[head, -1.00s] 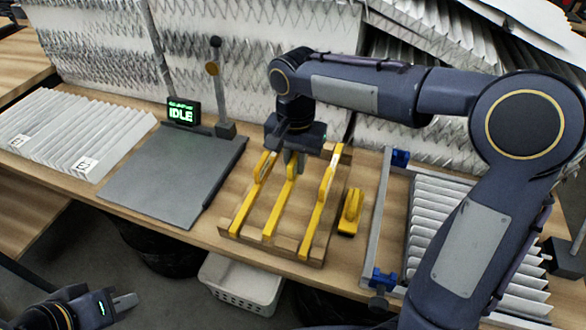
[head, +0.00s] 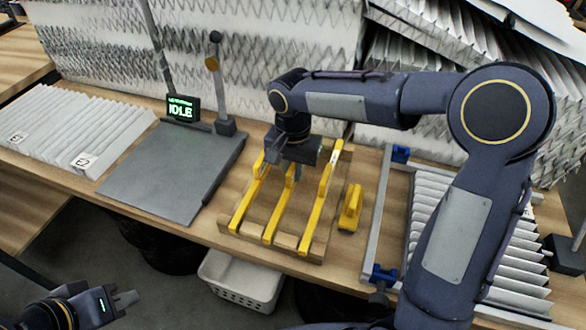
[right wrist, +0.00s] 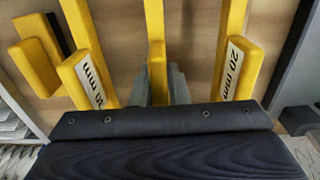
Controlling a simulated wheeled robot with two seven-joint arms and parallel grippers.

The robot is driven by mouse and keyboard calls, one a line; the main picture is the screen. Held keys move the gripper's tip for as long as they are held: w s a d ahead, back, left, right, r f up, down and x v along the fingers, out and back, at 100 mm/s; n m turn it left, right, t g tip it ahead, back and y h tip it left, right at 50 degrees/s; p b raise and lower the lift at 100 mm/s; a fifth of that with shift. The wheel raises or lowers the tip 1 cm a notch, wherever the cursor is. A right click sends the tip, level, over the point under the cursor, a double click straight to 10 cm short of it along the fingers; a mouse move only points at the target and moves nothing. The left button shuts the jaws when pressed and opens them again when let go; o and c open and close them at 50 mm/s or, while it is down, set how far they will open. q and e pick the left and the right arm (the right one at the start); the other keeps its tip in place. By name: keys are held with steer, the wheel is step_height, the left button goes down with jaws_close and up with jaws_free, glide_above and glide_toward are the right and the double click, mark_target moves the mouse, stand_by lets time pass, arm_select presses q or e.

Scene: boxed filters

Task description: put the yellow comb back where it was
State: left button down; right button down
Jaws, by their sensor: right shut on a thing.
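Three long yellow combs lie side by side on a wooden rack (head: 312,258): a left comb (head: 243,205), a middle comb (head: 277,220) and a right comb (head: 318,205). My right gripper (head: 287,170) reaches down over the rack and is shut on the middle comb. In the right wrist view the grey fingers (right wrist: 160,85) stand on either side of the middle comb (right wrist: 155,30). The outer combs there carry white labels, one reading "20 mm" (right wrist: 232,68). My left gripper (head: 125,300) is at the bottom left, away from the table; its jaw opening is unclear.
A small yellow and black block (head: 350,207) lies right of the rack. A frame with blue clamps (head: 384,275) holds a pleated filter further right. A grey plate (head: 165,170), an "IDLE" display (head: 183,108) and a pleated filter (head: 65,125) are left. A white basket (head: 242,280) is below.

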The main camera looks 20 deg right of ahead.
mark_target(293, 164)
steer(key=c, duration=1.4)
jaws_free()
step_height(293, 164, up, 12)
steer(key=p, duration=0.1)
steer(key=s+d+n+t+y, duration=0.25)
steer(key=s+d, duration=0.55)
steer(key=s, duration=0.4)
steer(key=s+f+n+t+y, duration=0.1)
steer(key=s+f+n+t, duration=0.1)
steer(key=s+f, duration=0.5)
steer(key=s+t, duration=0.1)
steer(key=s, duration=0.2)
steer(key=shift+a+f+n, duration=0.25)
steer(key=shift+f+n, duration=0.05)
steer(key=shift+n, duration=0.05)
